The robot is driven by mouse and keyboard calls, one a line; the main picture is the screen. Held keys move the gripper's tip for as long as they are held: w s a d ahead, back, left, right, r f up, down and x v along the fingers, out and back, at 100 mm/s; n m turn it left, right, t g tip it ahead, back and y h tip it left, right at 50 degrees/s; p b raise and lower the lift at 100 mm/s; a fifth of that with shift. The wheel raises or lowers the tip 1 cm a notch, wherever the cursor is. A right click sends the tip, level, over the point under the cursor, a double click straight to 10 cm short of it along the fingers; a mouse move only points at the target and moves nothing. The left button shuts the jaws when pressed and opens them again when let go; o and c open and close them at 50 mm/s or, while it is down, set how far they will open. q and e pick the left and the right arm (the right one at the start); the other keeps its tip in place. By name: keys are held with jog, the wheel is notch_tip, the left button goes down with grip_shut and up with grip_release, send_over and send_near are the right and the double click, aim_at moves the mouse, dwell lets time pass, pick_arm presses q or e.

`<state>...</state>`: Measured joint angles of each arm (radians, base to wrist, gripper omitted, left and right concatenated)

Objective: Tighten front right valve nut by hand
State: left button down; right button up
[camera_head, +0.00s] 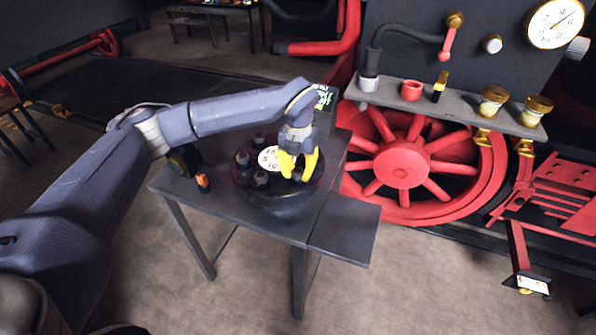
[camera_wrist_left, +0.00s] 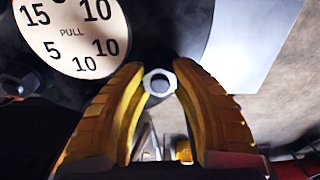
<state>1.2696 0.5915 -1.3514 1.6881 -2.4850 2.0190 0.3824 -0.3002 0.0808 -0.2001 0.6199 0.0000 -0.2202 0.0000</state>
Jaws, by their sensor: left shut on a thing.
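A round dark valve (camera_head: 285,195) stands on a dark table, with a white numbered dial (camera_head: 270,159) on top and several dark nuts around it. My left gripper (camera_head: 298,172) reaches down with its yellow fingers at the valve's right side. In the left wrist view, the gripper (camera_wrist_left: 158,95) has its fingers on both sides of a pale hex nut (camera_wrist_left: 157,82), shut on it. The dial (camera_wrist_left: 75,30) shows at upper left there. The fingers hide this nut in the head view. My right gripper is not in view.
The table (camera_head: 225,205) has a lower side shelf (camera_head: 345,228) that is bare. A small dark tool with an orange part (camera_head: 203,182) lies at the table's left. A red spoked wheel (camera_head: 400,165) and a shelf with cups and brass fittings (camera_head: 450,110) stand to the right.

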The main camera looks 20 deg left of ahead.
pick_arm(q)
jog(key=shift+m, duration=0.3)
jog(key=shift+m, duration=0.3)
jog(key=c, duration=1)
grip_release()
notch_tip(320, 180, up, 12)
